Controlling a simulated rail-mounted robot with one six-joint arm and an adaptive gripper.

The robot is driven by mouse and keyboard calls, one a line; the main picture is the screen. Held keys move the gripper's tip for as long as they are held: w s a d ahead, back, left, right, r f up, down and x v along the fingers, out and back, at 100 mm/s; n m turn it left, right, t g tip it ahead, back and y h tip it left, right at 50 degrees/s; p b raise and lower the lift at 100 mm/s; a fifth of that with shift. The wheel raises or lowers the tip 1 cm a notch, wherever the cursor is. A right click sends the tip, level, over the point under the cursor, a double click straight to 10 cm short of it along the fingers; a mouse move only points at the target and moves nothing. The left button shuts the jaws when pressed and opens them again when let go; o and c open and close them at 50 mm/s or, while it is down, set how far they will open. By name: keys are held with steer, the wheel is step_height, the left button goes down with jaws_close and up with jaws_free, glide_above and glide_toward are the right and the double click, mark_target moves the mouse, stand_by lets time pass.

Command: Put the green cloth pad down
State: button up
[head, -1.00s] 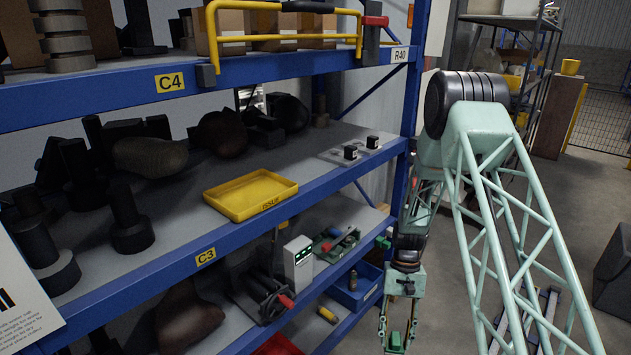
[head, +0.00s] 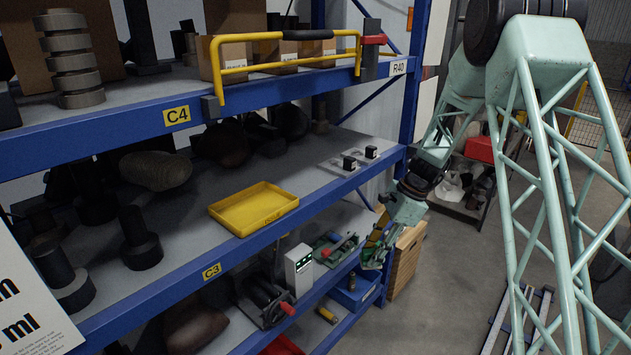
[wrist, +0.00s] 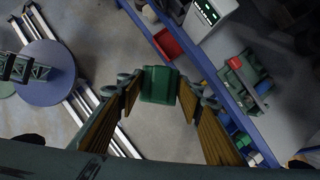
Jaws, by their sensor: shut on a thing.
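In the wrist view the green cloth pad (wrist: 158,84) is between the two fingertips of my gripper (wrist: 160,92), which is shut on it. Bare grey floor shows around the pad, with the blue shelf edge to its right. In the head view my gripper (head: 374,254) is beside the right end of the lower shelf, near the blue bin (head: 352,292). It is small and dark there, and I cannot clearly make out the pad.
The yellow tray (head: 254,208) on the middle shelf looks empty. The lower shelf holds a white box with a green display (head: 299,268), a green device with a red part (head: 335,249) and a red-handled machine (head: 264,299). Wooden crates (head: 405,262) stand beyond the rack's end.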

steer(key=w+a+r+m+t+p, duration=0.1)
steer(key=w+r+m, duration=0.1)
steer(key=r, duration=0.4)
steer(key=w+a+r+m+t+p, duration=0.1)
steer(key=a+r+m+p, duration=0.1)
steer(key=r+m, duration=0.2)
steer(key=w+a+r+m+t+h+p, duration=0.1)
steer(key=w+r+m, duration=0.1)
steer(key=r, duration=0.8)
steer(key=shift+w+a+r+m+t, duration=0.3)
steer(key=shift+w+a+m, duration=0.1)
steer(key=shift+m, duration=0.2)
steer(key=w+a, duration=0.2)
steer(key=a, duration=0.1)
steer(key=w+a+p, duration=0.1)
steer(key=w+a, duration=0.2)
steer(key=a, duration=0.1)
steer(key=w+a, duration=0.3)
steer(key=a, duration=0.1)
steer(key=shift+w+p, duration=0.25)
steer(key=shift+p, duration=0.15)
steer(key=shift+a, duration=0.15)
steer(key=shift+w+a, duration=0.65)
steer(key=shift+a, duration=0.15)
steer(key=shift+w+a, duration=0.6)
steer(key=shift+a, duration=0.2)
steer(key=shift+d+f, duration=0.1)
steer(key=shift+f, duration=0.7)
steer(key=shift+f, duration=0.15)
steer(key=o, duration=0.8)
